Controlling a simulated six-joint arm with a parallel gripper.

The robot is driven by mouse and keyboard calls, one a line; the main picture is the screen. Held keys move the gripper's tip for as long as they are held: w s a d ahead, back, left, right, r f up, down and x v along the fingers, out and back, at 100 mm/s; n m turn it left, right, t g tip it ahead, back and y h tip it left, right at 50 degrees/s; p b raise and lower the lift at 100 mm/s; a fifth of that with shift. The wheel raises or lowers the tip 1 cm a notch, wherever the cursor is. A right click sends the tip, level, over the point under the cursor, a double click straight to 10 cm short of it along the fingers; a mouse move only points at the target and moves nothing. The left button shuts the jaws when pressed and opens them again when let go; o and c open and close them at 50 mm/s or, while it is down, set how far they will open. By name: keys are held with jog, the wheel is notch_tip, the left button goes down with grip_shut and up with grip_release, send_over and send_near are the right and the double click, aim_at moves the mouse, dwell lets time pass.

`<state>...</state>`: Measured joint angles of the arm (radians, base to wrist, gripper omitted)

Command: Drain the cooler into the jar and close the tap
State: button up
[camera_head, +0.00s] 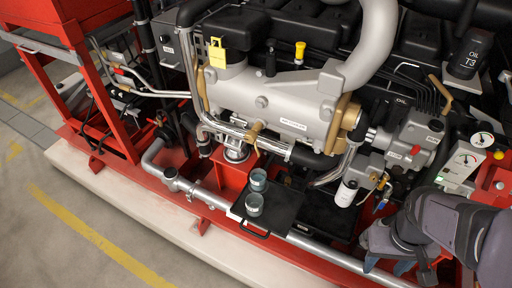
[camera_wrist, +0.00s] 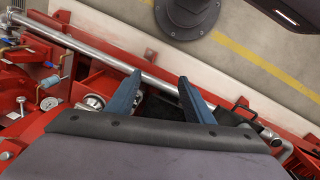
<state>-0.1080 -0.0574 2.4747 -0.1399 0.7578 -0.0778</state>
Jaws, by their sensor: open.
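The cooler (camera_head: 265,100) is a grey cylinder with brass-coloured end flanges in the middle of the head view. A small brass tap (camera_head: 255,130) sits at its lower front; whether it is open or shut is too small to tell. Two clear jars stand below on a black tray: a back jar (camera_head: 258,180) and a front jar (camera_head: 254,204). I cannot tell any liquid in them. My gripper (camera_head: 388,266) is at the lower right, well apart from jars and tap. In the wrist view its blue fingers (camera_wrist: 159,78) are spread and empty.
The black tray (camera_head: 285,208) has a front handle and lies beside the silver pipe (camera_head: 325,254) along the red frame. Open floor (camera_head: 60,225) lies at the lower left.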

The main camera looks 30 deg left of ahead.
aim_at(248, 139)
jog(key=w+a+f+n+t+h+b, duration=0.2)
jog(key=w+a+n+t+b, duration=0.15)
jog(key=w+a+n, duration=0.55)
jog(key=w+a+f+n+t+h+b, duration=0.2)
jog(key=w+a+n+t+h+b, duration=0.15)
jog(key=w+a+n, duration=0.6)
jog(key=s+a+r+n+t+y+b, duration=0.1)
jog(key=s+a+n+t+y+b, duration=0.2)
jog(key=a+n, duration=0.8)
jog(key=s+a+r+n+t+y+b, duration=0.1)
jog(key=a+n+t+y, duration=0.4)
jog(key=a, duration=1.2)
jog(key=r+m+t+b, duration=0.1)
jog(key=w+r+m+t+h, duration=0.1)
jog(key=r+m+t+b, duration=0.1)
jog(key=shift+w+d+r+b, duration=0.25)
jog(key=shift+w+r+b, duration=0.05)
jog(key=shift+w+r, duration=0.1)
jog(key=w+p, duration=0.1)
jog(key=w, duration=0.6)
jog(key=shift+w, duration=0.15)
jog(key=shift+f, duration=0.1)
jog(key=shift+c, duration=0.3)
jog(key=c, duration=1)
